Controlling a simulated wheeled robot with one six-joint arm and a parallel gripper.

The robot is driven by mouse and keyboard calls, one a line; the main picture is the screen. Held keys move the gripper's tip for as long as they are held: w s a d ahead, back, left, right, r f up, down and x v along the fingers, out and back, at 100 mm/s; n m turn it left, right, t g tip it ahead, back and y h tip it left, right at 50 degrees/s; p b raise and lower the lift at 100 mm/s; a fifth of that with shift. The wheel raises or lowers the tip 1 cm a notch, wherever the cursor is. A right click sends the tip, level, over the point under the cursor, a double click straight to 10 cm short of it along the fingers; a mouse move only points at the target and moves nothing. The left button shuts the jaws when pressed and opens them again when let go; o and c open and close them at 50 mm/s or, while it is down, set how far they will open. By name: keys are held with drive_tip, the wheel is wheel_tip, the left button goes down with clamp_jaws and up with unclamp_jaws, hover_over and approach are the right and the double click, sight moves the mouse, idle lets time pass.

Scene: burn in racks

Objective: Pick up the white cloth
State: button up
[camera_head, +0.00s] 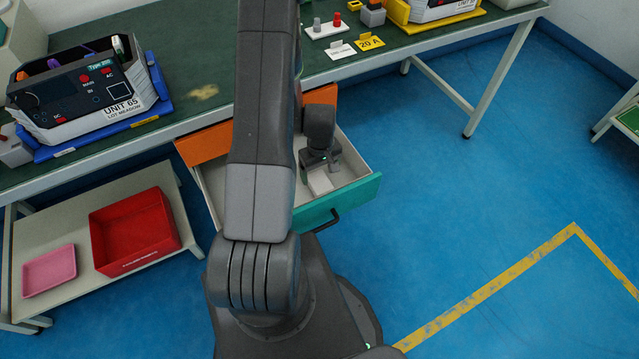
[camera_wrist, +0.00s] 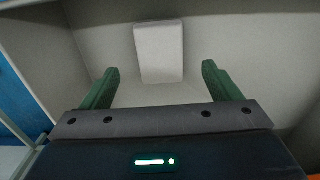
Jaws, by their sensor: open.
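The white cloth (camera_wrist: 159,52) is a folded, pale rectangle lying on the floor of the open drawer in the wrist view. It also shows in the head view as a small white patch (camera_head: 320,182) just below my gripper. My gripper (camera_wrist: 160,84) is inside the drawer space with its two green fingers spread apart. The cloth lies ahead of the fingers, in line with the gap between them, and nothing is held. The drawer (camera_head: 352,193) has a teal front with a dark handle. My arm hides part of the drawer in the head view.
The drawer walls stand close around my gripper. Above is a green workbench (camera_head: 203,114) with a box unit (camera_head: 85,92) in a blue tray. A lower shelf at left holds a red bin (camera_head: 134,232) and a pink tray (camera_head: 49,270).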

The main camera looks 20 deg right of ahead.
sight(320, 182)
drive_tip(key=shift+w+f, duration=0.15)
drive_tip(key=shift+f, duration=1.15)
drive_tip(key=shift+w+f, duration=0.1)
drive_tip(key=shift+f, duration=1.2)
drive_tip(key=c, duration=1.1)
